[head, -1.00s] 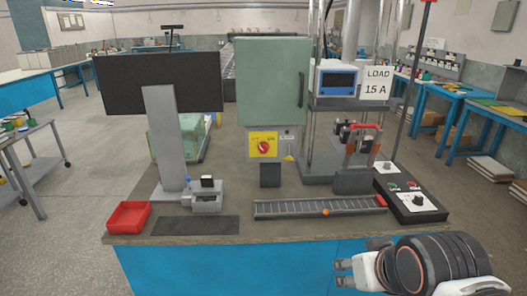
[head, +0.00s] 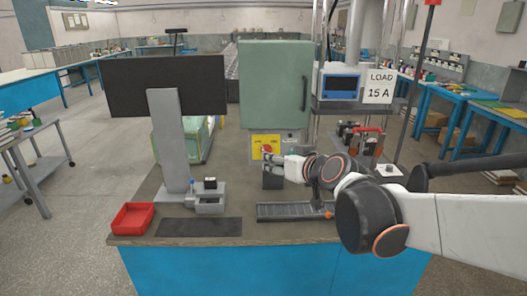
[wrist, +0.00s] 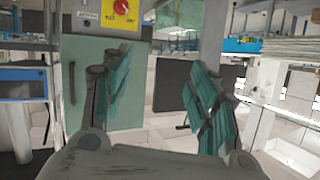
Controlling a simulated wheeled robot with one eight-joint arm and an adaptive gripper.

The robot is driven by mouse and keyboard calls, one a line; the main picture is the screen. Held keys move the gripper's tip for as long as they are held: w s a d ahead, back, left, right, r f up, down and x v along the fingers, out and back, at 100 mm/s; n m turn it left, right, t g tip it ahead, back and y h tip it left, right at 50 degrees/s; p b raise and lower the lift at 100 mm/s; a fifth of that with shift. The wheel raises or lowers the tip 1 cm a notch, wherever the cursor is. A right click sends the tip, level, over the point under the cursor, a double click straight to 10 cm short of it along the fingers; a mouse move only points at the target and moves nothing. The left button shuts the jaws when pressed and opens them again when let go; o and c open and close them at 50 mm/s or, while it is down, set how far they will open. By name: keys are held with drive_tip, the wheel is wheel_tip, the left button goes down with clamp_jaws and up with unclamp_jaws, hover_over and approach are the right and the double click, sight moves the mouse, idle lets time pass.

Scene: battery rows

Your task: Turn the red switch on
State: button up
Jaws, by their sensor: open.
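The red switch (head: 268,149) is a round red knob on a yellow plate (head: 258,141) below a green cabinet (head: 275,85). My gripper (head: 272,163) is in front of the plate and slightly below the knob, partly covering the plate's lower right. In the wrist view, which appears upside down, the knob (wrist: 122,6) and plate (wrist: 106,20) sit at the top edge, above the gap between my fingers (wrist: 157,78). The fingers are spread wide with nothing between them. I see no contact with the knob. The knob's exact angle is hard to tell.
A black monitor (head: 130,85) and a red tray (head: 132,218) stand to the left. A grey slotted rail (head: 285,212) lies below my arm. A shelf with a blue-fronted device (head: 341,84) and a 15 A load sign (head: 378,86) is at the right.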

drive_tip(key=w+a+f+m+t+p, duration=0.1)
drive_tip(key=w+a+t, duration=0.1)
drive_tip(key=w, duration=0.5)
drive_tip(key=w+a+f+m+t, duration=0.1)
drive_tip(key=w+t, duration=0.1)
drive_tip(key=w, duration=0.6)
drive_tip(key=w+f+m+t+h+p, duration=0.1)
drive_tip(key=w+f+m+h, duration=0.35)
drive_tip(key=f, duration=1.05)
drive_tip(key=w+n+b, duration=0.1)
drive_tip(key=w+b, duration=0.2)
drive_tip(key=w, duration=1.3)
drive_tip(key=shift+w+d+f+h+b, duration=0.15)
drive_tip(key=shift+d+h+b, duration=0.2)
drive_tip(key=shift+d+b, duration=0.05)
drive_tip(key=c, duration=1.1)
